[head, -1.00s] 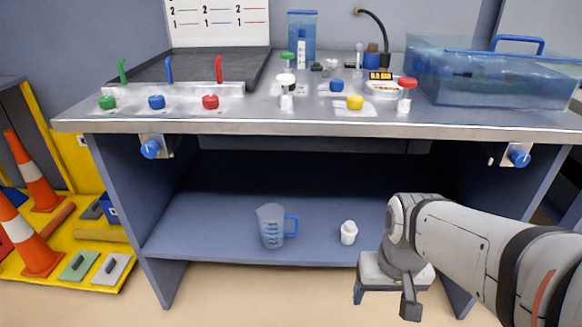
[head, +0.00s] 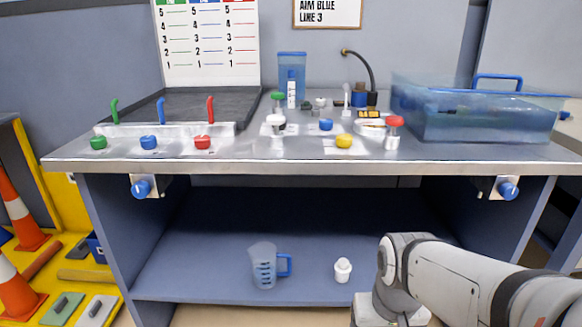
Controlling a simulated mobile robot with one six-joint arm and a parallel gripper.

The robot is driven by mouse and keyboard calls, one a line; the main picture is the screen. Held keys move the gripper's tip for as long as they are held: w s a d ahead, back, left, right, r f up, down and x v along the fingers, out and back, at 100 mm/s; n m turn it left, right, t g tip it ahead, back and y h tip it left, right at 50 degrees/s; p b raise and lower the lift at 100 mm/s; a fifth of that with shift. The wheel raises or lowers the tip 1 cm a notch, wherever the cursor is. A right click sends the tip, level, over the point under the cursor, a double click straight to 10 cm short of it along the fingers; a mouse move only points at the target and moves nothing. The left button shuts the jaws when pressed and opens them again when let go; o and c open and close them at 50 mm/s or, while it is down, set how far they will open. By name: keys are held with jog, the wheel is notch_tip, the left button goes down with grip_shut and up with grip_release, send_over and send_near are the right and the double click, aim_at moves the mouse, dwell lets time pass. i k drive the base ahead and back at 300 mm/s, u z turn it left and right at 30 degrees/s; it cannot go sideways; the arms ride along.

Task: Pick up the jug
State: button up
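The jug (head: 263,266) is a clear, bluish measuring jug with dark scale marks and a blue handle on its right side. It stands upright on the lower shelf (head: 190,284) of the bench, left of a small white bottle. My arm comes in from the lower right, and its wrist is right of the white bottle, apart from the jug. My gripper's fingers are below the bottom edge of the head view, so they are hidden now.
A small white bottle (head: 343,270) stands on the shelf between the jug and my arm. The metal worktop (head: 240,166) overhangs the shelf, with blue knobs (head: 141,188) under its front edge. Side panels close both ends. Cones (head: 22,213) stand at left.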

aim_at(263, 256)
jog(key=z, duration=1.2)
jog(key=k, duration=1.5)
jog(key=u, duration=1.1)
jog(key=i, duration=1.1)
jog(key=u, duration=0.05)
